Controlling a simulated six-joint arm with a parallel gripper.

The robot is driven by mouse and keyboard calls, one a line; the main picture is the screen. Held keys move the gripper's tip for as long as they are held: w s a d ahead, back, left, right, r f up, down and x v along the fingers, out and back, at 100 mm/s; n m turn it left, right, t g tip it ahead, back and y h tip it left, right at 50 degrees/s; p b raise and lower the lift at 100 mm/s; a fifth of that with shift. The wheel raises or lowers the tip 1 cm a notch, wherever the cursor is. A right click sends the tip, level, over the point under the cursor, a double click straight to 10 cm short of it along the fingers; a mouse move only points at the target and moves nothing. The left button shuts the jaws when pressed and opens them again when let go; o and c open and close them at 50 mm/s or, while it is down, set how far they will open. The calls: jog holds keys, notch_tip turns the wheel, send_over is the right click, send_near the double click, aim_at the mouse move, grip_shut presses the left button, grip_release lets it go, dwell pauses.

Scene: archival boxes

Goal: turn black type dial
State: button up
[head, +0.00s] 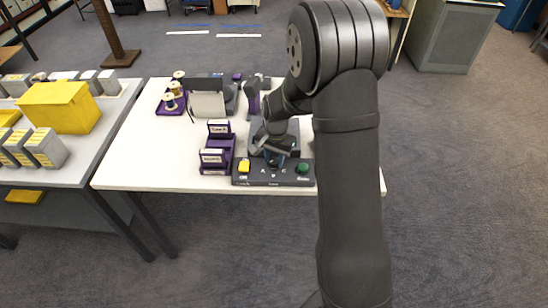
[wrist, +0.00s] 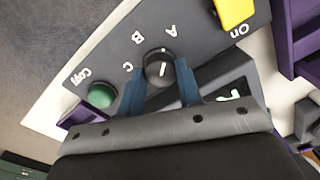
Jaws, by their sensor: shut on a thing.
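The black type dial (wrist: 157,62) is a round knob with a white line on top. It sits on a dark control panel (head: 245,181), by the letters A, B and C. My gripper (wrist: 160,75) has its two blue fingers on either side of the dial and is shut on it. In the head view my gripper (head: 275,158) reaches down to the panel and mostly hides the dial. I cannot tell for sure which letter the dial's line points to.
The panel has a yellow button (head: 244,165) on the left and a green button (head: 303,168) on the right. A purple rack (head: 217,155) stands close to the panel's left. Thread spools (head: 170,101) stand at the back left of the white table (head: 150,160).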

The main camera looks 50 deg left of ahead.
aim_at(276, 159)
jog(key=n, duration=0.5)
jog(key=shift+n, duration=2.4)
jog(key=o, duration=1)
jog(key=r, duration=1.7)
jog(key=shift+w+r, duration=0.25)
jog(key=shift+w, duration=0.1)
